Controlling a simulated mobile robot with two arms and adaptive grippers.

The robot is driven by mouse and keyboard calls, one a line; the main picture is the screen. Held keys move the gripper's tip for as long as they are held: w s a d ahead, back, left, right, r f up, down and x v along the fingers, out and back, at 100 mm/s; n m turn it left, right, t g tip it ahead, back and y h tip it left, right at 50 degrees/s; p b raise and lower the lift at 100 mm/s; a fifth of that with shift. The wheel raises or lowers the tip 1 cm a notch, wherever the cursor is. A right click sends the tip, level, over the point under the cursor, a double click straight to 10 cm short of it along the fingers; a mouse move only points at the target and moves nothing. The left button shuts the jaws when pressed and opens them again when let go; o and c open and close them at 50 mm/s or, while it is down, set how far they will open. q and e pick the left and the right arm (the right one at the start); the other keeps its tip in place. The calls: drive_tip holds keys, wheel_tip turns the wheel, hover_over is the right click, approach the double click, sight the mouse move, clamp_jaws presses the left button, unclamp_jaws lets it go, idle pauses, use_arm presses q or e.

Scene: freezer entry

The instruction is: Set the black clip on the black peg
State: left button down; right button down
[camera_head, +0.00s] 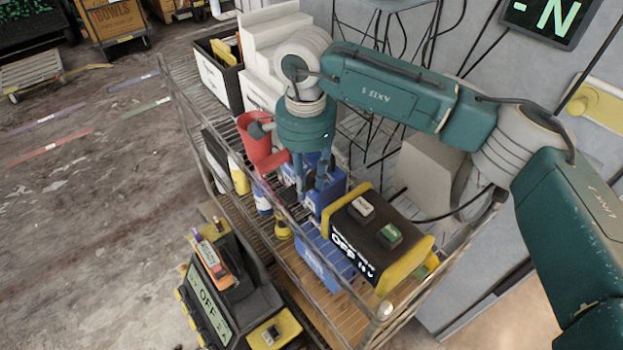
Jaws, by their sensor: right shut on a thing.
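My right gripper (312,192) points down over the wire cart, at a blue box (331,194). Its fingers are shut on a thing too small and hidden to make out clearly. I cannot tell for sure whether this is the black clip. A black unit with yellow ends (378,238), reading "OFF 10 V", sits right of the fingers, with a white and a green labelled block on top. A dark unit with an "OFF" display (207,303) stands lower left, with an orange labelled piece on it. I cannot single out the black peg. My left gripper is out of view.
The wire cart's rail (293,262) runs below the fingers. A grey wall with cables lies behind.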

wheel_tip(320, 180, up, 24)
drive_tip(key=shift+p, duration=0.3)
idle(1.0)
drive_tip(key=shift+a+f, duration=0.1)
drive_tip(key=shift+f, duration=0.05)
